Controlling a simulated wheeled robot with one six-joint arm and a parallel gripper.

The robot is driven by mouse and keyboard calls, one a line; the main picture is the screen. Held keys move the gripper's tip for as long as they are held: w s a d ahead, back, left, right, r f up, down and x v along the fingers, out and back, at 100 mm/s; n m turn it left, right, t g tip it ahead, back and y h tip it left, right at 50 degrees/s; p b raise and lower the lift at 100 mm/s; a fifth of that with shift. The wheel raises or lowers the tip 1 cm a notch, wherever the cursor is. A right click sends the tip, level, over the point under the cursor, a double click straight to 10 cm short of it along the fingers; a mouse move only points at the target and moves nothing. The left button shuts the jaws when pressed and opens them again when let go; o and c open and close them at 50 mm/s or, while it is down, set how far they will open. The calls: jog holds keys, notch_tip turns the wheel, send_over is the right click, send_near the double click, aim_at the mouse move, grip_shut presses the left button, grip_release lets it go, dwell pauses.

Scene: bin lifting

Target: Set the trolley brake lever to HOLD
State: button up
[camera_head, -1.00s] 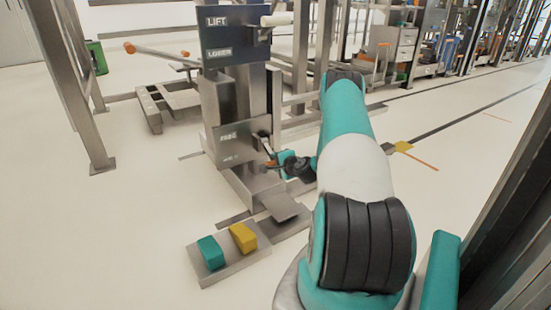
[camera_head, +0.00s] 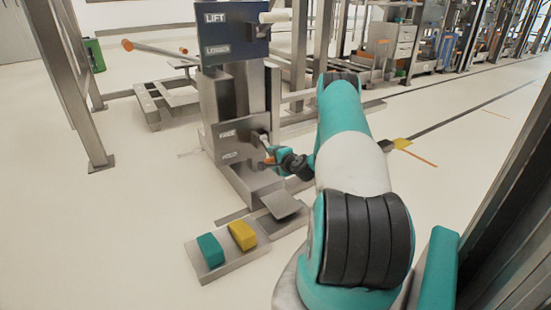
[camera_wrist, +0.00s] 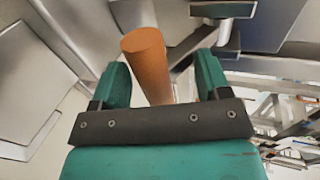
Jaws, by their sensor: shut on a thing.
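The brake panel (camera_head: 240,141) is a dark plate low on the grey trolley column, labelled FREE above and HOLD below. The brake lever's orange grip (camera_head: 269,160) shows at the panel's right side, about level with the HOLD label. My gripper (camera_head: 276,157) is there, its teal fingers at the grip. In the wrist view the orange cylinder (camera_wrist: 148,62) stands between the two teal fingers of my gripper (camera_wrist: 162,77). My gripper is shut on it. The lever's pivot and its exact setting are too small to tell.
A LIFT/LOWER panel (camera_head: 233,33) with a pale handle (camera_head: 275,17) is above on the same column. A low plate with teal (camera_head: 210,250) and yellow (camera_head: 242,235) blocks lies in front. A steel post (camera_head: 75,90) stands left. The floor at front left is clear.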

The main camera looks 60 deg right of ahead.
jog(key=shift+w+a+f, duration=0.1)
jog(key=shift+a+f, duration=0.2)
jog(key=shift+f, duration=0.1)
jog(key=p+v, duration=0.8)
jog(key=v, duration=0.9)
jog(key=shift+s+d+r, duration=0.2)
jog(key=shift+s+r, duration=0.05)
jog(key=shift+r, duration=0.2)
